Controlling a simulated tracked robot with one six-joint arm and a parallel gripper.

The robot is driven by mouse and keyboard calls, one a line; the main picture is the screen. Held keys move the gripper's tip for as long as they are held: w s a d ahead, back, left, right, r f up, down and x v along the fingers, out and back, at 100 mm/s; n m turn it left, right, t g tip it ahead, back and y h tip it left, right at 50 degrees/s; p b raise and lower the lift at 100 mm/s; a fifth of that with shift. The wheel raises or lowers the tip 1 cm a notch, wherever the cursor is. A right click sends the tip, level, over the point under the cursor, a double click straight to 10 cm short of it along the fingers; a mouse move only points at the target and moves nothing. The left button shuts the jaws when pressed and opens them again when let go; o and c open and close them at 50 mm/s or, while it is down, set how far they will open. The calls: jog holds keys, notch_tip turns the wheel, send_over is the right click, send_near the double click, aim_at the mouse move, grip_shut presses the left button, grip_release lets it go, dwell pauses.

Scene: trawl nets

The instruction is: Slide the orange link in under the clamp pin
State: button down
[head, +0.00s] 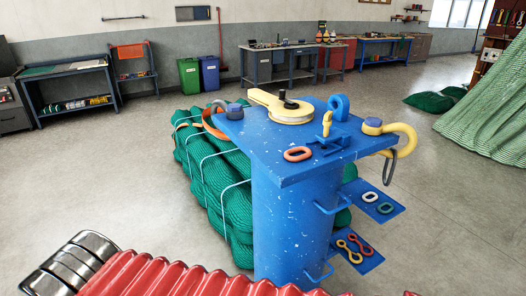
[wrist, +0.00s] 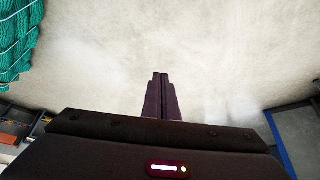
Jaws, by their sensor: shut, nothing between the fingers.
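The orange link (head: 298,154), an oval ring, lies flat on the blue stand's top (head: 265,148), near its front edge in the head view. Right behind and to the right of it is a small blue clamp (head: 326,143) with an upright yellow piece (head: 327,122), which seems to be the clamp pin. The link lies beside the clamp, apart from it. My gripper (wrist: 160,76) shows only in the wrist view, shut and empty, over bare floor. Neither link nor clamp shows in that view.
A yellow arm piece (head: 280,106), a blue eye (head: 338,106) and a yellow hook (head: 404,136) crowd the stand's top. Green net bundles (head: 215,180) lie behind left.

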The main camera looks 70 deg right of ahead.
dwell(0.3)
jog(key=s+d+r+n+g+h, duration=0.1)
jog(key=d+r+n+g+h, duration=0.3)
jog(key=d, duration=0.7)
jog(key=d+r+n+g+h, duration=0.15)
jog(key=d+r, duration=0.35)
jog(key=d, duration=0.6)
jog(key=s+d+r+n+g, duration=0.2)
jog(key=s+d+r, duration=0.3)
jog(key=d, duration=0.3)
jog(key=s+d+r+n+g+h, duration=0.1)
jog(key=s+d+r+g, duration=0.3)
jog(key=d, duration=0.4)
jog(key=shift+s+r+n, duration=0.6)
jog(key=shift+s+n, duration=0.05)
jog(key=shift+s, duration=0.05)
jog(key=shift+d, duration=0.15)
